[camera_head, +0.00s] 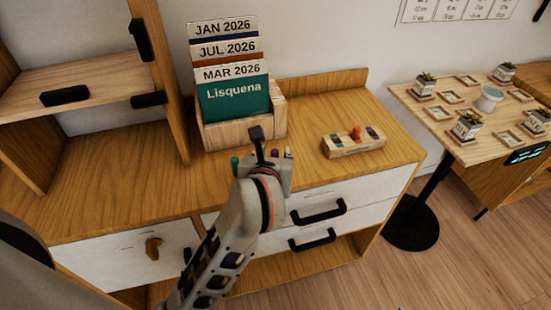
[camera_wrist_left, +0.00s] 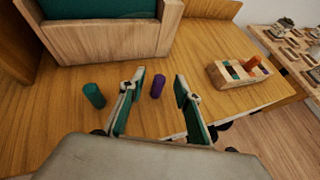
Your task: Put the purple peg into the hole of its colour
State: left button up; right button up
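The purple peg (camera_wrist_left: 158,87) stands on the wooden cabinet top. In the left wrist view it shows between the fingers of my left gripper (camera_wrist_left: 159,92), beyond their tips or level with them; I cannot tell which. The gripper is open and nothing is in its grasp. In the head view this gripper (camera_head: 272,160) is low over the cabinet top and hides most of the peg. The wooden peg block (camera_wrist_left: 226,79) lies to the right, with an orange peg (camera_wrist_left: 252,62) in it and teal and purple hole markings. The block also shows in the head view (camera_head: 340,151). My right gripper is out of view.
A teal peg (camera_wrist_left: 94,95) is on the cabinet top, left of my gripper. A wooden box (camera_head: 222,132) holding dated cards stands behind. Drawers with black handles are below the front edge. A small table (camera_head: 440,118) with plants stands at the right.

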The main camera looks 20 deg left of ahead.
pick_arm(q)
jog(key=shift+w+a+f+b, duration=0.15)
jog(key=shift+w+f+b, duration=0.15)
jog(key=shift+w+f, duration=0.3)
jog(key=shift+w+a+f, duration=0.1)
jog(key=shift+w, duration=0.35)
grip_shut()
